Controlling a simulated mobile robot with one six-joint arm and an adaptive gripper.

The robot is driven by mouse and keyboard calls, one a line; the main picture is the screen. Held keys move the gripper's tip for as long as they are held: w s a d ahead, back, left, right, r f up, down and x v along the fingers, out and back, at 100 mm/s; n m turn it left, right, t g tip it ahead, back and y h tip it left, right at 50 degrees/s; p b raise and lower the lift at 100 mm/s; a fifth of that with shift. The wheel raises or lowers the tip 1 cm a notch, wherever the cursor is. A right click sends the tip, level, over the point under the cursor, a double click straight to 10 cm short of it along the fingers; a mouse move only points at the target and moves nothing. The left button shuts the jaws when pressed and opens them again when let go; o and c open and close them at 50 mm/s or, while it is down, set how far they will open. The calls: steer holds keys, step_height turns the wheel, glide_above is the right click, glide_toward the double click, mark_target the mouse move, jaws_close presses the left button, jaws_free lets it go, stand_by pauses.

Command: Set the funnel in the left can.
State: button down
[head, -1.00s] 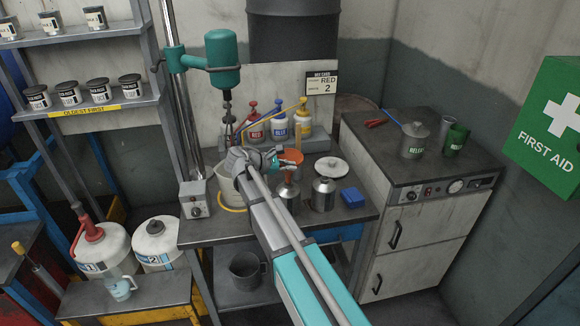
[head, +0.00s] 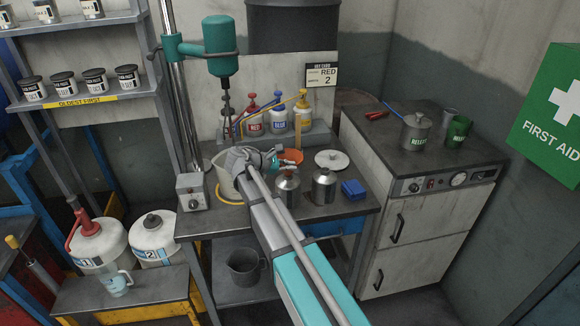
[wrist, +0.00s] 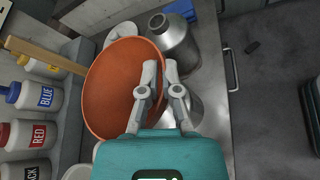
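The orange funnel (head: 291,156) shows as a wide cone at the fingertips in the wrist view (wrist: 112,92). Its spout is hidden. My gripper (wrist: 161,72) is shut on the funnel's rim, with one finger inside and one outside; it also shows in the head view (head: 273,161). The left can (head: 287,187) is silver and stands upright at the bench front. In the wrist view it is partly hidden beneath my fingers (wrist: 187,107). The funnel appears behind the left can's mouth, apart from it. The right can (head: 323,187) stands beside it.
A white round lid (head: 331,160) lies behind the right can, and a blue box (head: 353,189) lies to its right. A pale pail (head: 226,178) stands left of my gripper. Colored pump bottles (head: 278,121) stand at the back. A mixer (head: 221,60) hangs above.

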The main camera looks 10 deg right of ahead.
steer(key=c, duration=0.7)
jaws_free()
steer(key=shift+r, duration=0.15)
step_height(320, 180, up, 5)
steer(key=p, duration=0.5)
